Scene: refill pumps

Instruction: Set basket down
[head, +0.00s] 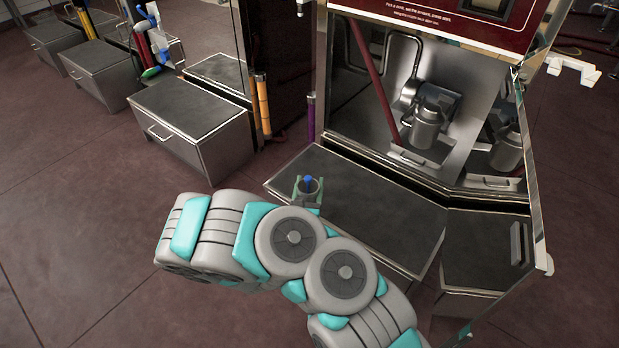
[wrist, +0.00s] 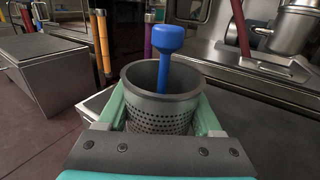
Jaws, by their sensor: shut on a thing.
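The basket is a grey perforated metal cup (wrist: 160,112) with a blue-handled tool (wrist: 168,62) standing in it. My gripper (wrist: 163,118) is shut around the basket, with a green finger on each side. In the head view the basket (head: 308,193) and the blue tool (head: 308,181) show small, over the left end of a dark-topped metal bench (head: 370,212). The basket is upright. Its underside is hidden, so I cannot tell whether it touches the bench top.
The bench top right of the basket is bare. A metal machine bay with a steel canister (head: 426,128) stands behind it. Orange (head: 263,105) and purple (head: 311,117) posts stand at the back left. Another low metal cabinet (head: 190,118) stands to the left, across open floor.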

